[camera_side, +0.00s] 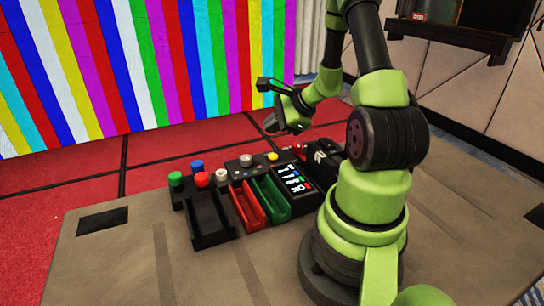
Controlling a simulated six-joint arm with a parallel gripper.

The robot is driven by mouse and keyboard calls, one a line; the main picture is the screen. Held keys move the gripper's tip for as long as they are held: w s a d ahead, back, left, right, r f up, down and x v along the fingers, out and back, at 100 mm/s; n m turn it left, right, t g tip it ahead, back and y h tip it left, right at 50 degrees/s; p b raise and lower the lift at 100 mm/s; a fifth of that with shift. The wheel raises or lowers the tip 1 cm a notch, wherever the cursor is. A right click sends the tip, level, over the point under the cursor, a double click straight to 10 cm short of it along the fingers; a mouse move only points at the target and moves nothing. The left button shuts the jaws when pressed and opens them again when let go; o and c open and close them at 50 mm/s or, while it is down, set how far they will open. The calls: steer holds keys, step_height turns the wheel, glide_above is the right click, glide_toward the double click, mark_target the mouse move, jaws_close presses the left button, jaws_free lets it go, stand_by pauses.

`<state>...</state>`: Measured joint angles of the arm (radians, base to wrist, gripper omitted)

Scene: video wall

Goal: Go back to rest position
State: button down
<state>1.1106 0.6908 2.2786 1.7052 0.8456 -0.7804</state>
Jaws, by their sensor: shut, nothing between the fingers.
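My gripper (273,122) is at the end of the green and black arm, above the back of the table and behind the control panel. It is shut and small in the picture, and I see nothing held in it. It hangs clear of the panel (209,220), as far as I can tell. The panel carries a green button (175,179), a blue button (197,166), a red button (202,180) and a white button (221,176).
The panel also has a red tray (247,207), a green tray (271,200) and a small screen (293,179). A striped video wall (130,70) stands behind. A dark shelf (450,35) is at the upper right.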

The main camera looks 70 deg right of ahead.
steer(key=w+a+r+n+g+y, duration=0.1)
steer(key=w+a+r+n+y, duration=0.1)
steer(key=a+r+n, duration=0.4)
steer(key=w+a+r+n+y, duration=0.2)
steer(key=a+r+n, duration=0.3)
steer(key=a, duration=0.4)
steer(key=s+a+r+n, duration=0.4)
steer(key=s+a+n, duration=0.1)
steer(key=s+n, duration=0.1)
steer(key=s+a+r+n+g+h, duration=0.1)
steer(key=s+a+r+n, duration=0.3)
steer(key=s+a+n, duration=0.1)
steer(key=shift+s+n+h, duration=0.3)
steer(key=shift+s+n, duration=0.4)
steer(key=shift+n, duration=0.1)
stand_by(1.4)
